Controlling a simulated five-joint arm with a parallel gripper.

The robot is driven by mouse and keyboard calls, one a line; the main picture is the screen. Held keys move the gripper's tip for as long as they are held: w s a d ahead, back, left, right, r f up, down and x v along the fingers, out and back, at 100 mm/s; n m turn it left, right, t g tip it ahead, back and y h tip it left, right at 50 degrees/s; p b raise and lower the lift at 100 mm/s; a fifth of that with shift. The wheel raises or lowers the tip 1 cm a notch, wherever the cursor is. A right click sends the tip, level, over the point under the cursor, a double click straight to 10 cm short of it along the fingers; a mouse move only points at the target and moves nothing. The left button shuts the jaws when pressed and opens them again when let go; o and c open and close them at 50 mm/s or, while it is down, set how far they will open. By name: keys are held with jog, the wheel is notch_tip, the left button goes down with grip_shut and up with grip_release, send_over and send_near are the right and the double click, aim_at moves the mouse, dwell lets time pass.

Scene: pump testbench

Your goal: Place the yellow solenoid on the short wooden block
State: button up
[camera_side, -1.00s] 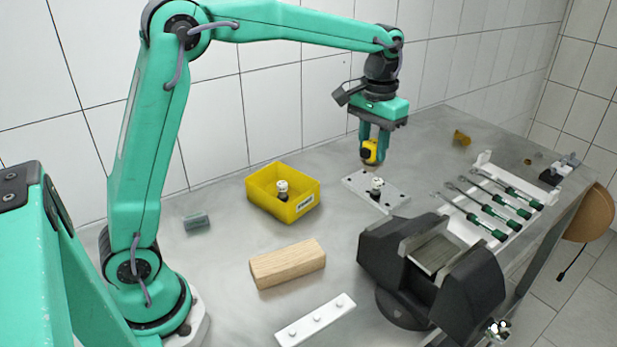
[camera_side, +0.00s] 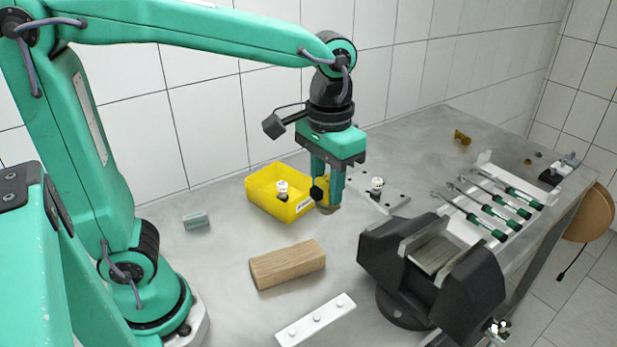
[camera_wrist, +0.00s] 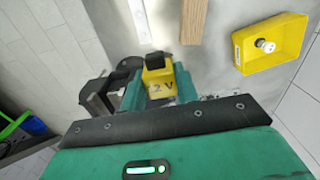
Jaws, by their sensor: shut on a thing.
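My gripper (camera_side: 328,192) is shut on the yellow solenoid (camera_side: 322,188), which hangs above the table. The green fingers hide much of the solenoid in the side view. In the wrist view the solenoid (camera_wrist: 159,86) shows a "2 V" marking and a black connector, and sits between the fingertips (camera_wrist: 158,88). The short wooden block (camera_side: 288,265) lies flat on the table, with its top bare. In the side view it is below and left of my gripper. Part of the block also shows at the top of the wrist view (camera_wrist: 192,18).
A yellow bin (camera_side: 284,207) with a white-topped part stands left of and behind my gripper. A white strip (camera_side: 315,319) lies in front of the block. A black vise (camera_side: 432,268) stands at right.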

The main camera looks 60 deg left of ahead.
jog(key=s+f, duration=0.2)
jog(key=s, duration=0.7)
jog(key=f, duration=0.5)
jog(key=shift+w+d, duration=0.2)
jog(key=shift+w, duration=0.05)
jog(key=shift+a, duration=0.1)
send_over(288, 256)
notch_tip(288, 256, down, 7)
jog(key=shift+f, duration=1.95)
jog(key=shift+f, duration=0.1)
jog(key=o, duration=1.1)
